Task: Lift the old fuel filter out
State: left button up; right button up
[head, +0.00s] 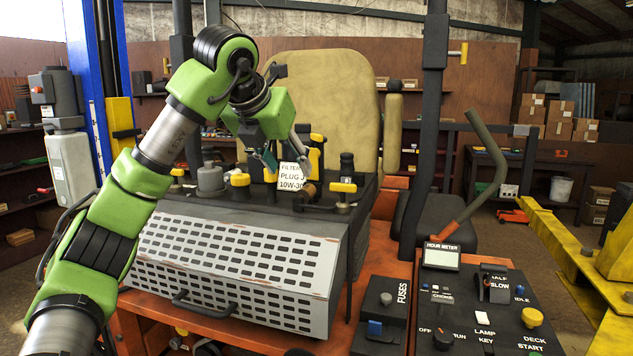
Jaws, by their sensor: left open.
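My left gripper (284,152) is open over the engine deck behind the perforated grey cover (235,262). Its fingers point down at a white label (292,182) reading FILTER, PLUG J and 10W-30. The fingertips are close to the label's upper edge; I cannot tell whether they touch. Yellow-topped parts (316,152) and a small brownish part (311,189) stand close beside the label. I cannot make out the old fuel filter for certain; the gripper and label cover part of this area. My right gripper is not in view.
A tan seat (322,95) rises behind the deck. A dark upright post (428,130) and a bent grey lever (490,170) stand to the right. The control panel (470,312) is at the front right. A yellow lift beam (560,250) lies at far right.

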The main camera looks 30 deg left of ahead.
aim_at(304, 188)
pick_arm(q)
jog(key=x, duration=0.2)
jog(key=p+x, duration=0.1)
jog(key=x, duration=0.1)
jog(key=p+x, duration=0.1)
jog(key=x, duration=0.2)
jog(key=shift+a, duration=0.35)
jog(key=shift+w+d+p, duration=0.1)
jog(key=shift+w+p, duration=0.05)
jog(key=shift+p, duration=0.3)
jog(key=x, duration=0.1)
jog(key=p+x, duration=0.2)
jog(key=shift+w+d+f, duration=0.15)
jog(key=shift+w, duration=0.3)
jog(key=shift+w+f, duration=0.25)
jog(key=shift+s+r, duration=0.1)
jog(key=shift+s, duration=0.05)
jog(key=c, duration=1.1)
